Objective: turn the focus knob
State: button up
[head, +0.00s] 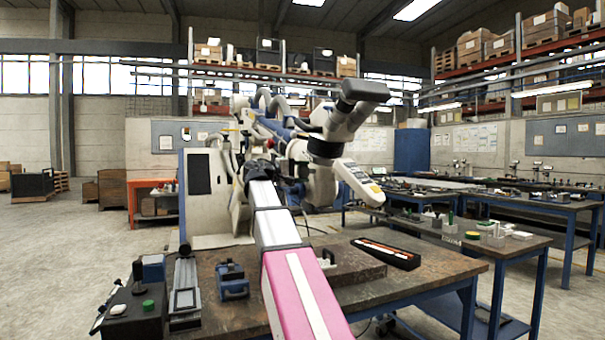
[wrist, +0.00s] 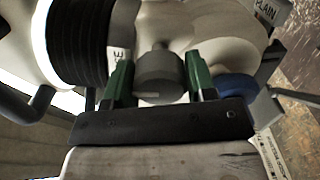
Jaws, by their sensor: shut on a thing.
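The grey round focus knob (wrist: 160,72) sits on the pale microscope body (wrist: 185,25) in the wrist view. My gripper (wrist: 160,80) has a green finger on each side of the knob and is shut on it. The knob's lower part shows between the fingers. In the head view, the white and blue microscope arm (head: 325,180) stands beyond the workbench, with a dark eyepiece head at its top. My arm reaches up to it, and the knob and fingertips cannot be made out there.
In the wrist view, a black ribbed cylinder (wrist: 80,45) is left of the fingers and a blue round part (wrist: 237,86) is right.

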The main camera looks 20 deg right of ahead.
dwell(0.3)
jog(key=o, duration=0.9)
jog(key=a, duration=1)
jog(key=shift+s+a, duration=0.2)
jog(key=shift+a, duration=0.2)
